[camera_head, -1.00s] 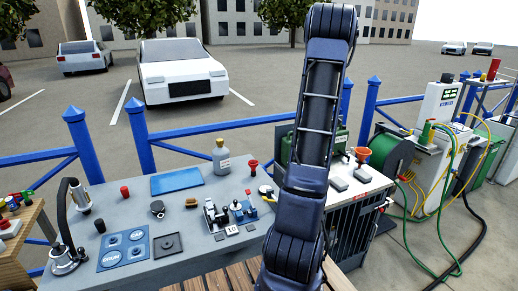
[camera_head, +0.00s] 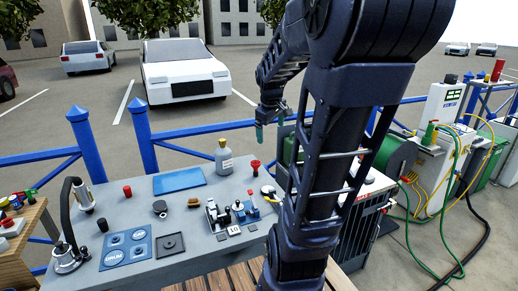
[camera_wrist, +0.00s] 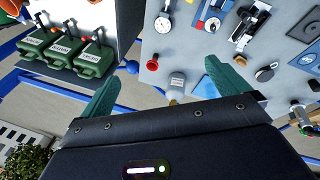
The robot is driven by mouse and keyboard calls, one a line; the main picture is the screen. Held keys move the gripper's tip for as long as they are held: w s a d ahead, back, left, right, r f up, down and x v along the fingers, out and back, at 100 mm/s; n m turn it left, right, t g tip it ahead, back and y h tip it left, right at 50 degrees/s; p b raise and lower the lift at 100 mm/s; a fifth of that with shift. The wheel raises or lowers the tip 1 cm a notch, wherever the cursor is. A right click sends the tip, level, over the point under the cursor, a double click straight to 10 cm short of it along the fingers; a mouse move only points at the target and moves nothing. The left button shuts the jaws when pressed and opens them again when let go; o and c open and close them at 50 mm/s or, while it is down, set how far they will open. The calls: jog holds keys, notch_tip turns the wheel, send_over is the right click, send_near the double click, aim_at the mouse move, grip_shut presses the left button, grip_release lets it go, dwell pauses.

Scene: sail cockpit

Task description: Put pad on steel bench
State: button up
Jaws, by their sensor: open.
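The grey steel bench (camera_head: 215,235) stands at the front left in the head view; its top also shows in the wrist view (camera_wrist: 190,45). I cannot tell for sure which thing is the pad. A dark square plate (camera_head: 170,244) and a small brown block (camera_head: 193,202) lie on the bench. My gripper (camera_head: 268,130) is raised above and behind the bench's right end. In the wrist view its green fingers (camera_wrist: 165,75) are spread apart with nothing between them. My arm hides most of the cabinet top at the right.
A blue mat (camera_head: 178,180), a grey bottle (camera_head: 223,157), a red knob (camera_head: 255,165) and clamp-like tools (camera_head: 217,215) occupy the bench. Green labelled cases (camera_wrist: 62,45) show at the wrist view's left. A blue railing (camera_head: 205,125) runs behind; hoses (camera_head: 440,245) lie at right.

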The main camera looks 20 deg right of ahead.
jog(key=s+a+m+t+y, duration=0.1)
jog(key=s+a+m, duration=0.4)
jog(key=s+a, duration=0.5)
jog(key=shift+s+y, duration=0.3)
jog(key=shift+s, duration=1.3)
